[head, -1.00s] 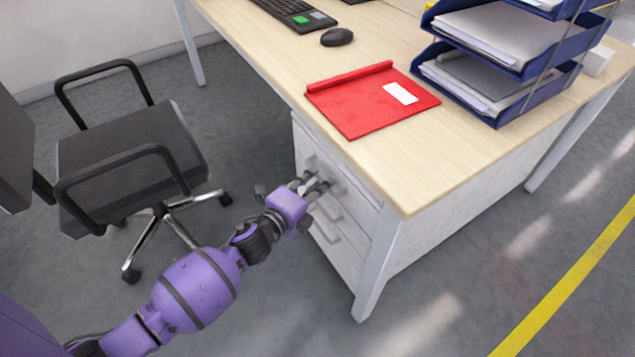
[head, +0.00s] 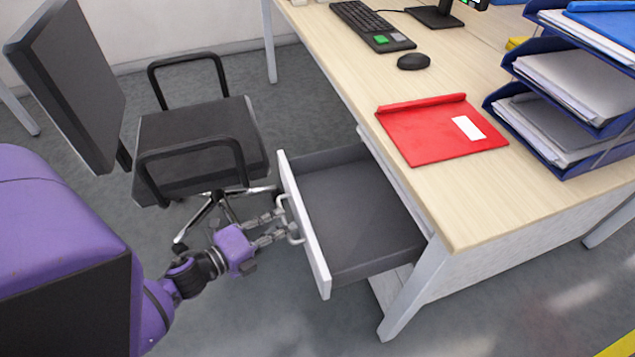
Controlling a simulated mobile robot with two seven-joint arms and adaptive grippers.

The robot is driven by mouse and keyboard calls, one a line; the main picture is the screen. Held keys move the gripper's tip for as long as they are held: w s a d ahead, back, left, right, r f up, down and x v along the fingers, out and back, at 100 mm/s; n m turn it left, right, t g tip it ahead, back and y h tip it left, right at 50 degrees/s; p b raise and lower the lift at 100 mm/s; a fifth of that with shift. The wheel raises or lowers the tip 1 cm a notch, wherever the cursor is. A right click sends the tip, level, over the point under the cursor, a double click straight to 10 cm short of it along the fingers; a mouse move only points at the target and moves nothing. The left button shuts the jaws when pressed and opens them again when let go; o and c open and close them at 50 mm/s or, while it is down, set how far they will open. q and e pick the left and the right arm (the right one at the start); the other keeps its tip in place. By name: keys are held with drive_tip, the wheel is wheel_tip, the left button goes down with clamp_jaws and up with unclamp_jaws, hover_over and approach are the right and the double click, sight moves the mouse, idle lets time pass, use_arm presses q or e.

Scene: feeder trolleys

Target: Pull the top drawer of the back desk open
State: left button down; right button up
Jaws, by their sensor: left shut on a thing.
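The top drawer (head: 350,225) of the desk (head: 455,205) stands well out from under the desktop, its grey inside empty. Its white front panel (head: 303,220) faces left and carries a light handle (head: 291,219). My left gripper (head: 283,226) is shut on this handle, with its fingers at the outer side of the front panel. The lower drawers are mostly hidden under the open one. My right gripper is not in view.
A black office chair (head: 200,145) stands left of the drawer, its base close to my left arm. On the desktop are a red folder (head: 440,130), a mouse (head: 414,61), a keyboard (head: 372,26) and blue paper trays (head: 570,100).

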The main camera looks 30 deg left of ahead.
use_arm(q)
drive_tip(key=s+a, duration=0.6)
drive_tip(key=s, duration=0.2)
drive_tip(key=shift+s+a, duration=0.35)
drive_tip(key=c, duration=2.1)
unclamp_jaws()
drive_tip(key=v, duration=1.2)
